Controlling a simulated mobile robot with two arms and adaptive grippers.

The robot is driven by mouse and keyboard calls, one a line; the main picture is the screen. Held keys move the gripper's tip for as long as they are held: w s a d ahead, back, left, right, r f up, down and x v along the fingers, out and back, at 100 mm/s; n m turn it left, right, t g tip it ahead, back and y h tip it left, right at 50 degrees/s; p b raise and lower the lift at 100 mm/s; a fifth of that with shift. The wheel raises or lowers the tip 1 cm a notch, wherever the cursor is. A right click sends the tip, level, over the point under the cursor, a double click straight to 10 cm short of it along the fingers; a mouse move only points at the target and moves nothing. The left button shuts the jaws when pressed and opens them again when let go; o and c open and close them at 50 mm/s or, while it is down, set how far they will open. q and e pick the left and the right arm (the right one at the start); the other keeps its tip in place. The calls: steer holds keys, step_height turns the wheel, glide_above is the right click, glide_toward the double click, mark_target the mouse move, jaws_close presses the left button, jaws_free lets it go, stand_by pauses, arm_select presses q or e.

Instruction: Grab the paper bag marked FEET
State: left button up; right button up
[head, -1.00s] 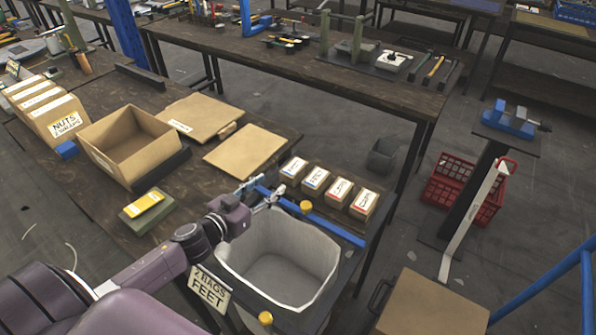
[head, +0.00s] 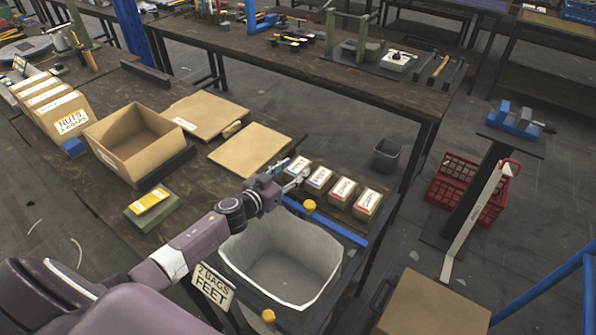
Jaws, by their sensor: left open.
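Several small brown paper bags with white labels stand in a row on the table, right of centre: a leftmost bag (head: 299,165), a second bag (head: 319,179), a third bag (head: 342,190) and a rightmost one (head: 367,203). The first two labels have blue marks and the last two red. The lettering is too small to tell which reads FEET. My left gripper (head: 295,176) is open at the leftmost bag and partly covers it. I cannot tell whether they touch. A sign (head: 211,287) reading "2 BAGS FEET" hangs on the white-lined bin (head: 282,262). My right gripper is out of view.
An open cardboard box (head: 136,145) and flat cardboard pieces (head: 250,150) lie on the table to the left. A grey bucket (head: 386,155) stands behind.

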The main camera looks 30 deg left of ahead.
arm_select(q)
steer(key=shift+w, duration=0.1)
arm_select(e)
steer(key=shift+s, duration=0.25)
arm_select(q)
steer(key=c, duration=0.9)
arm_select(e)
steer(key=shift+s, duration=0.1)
arm_select(q)
steer(key=shift+r, duration=0.1)
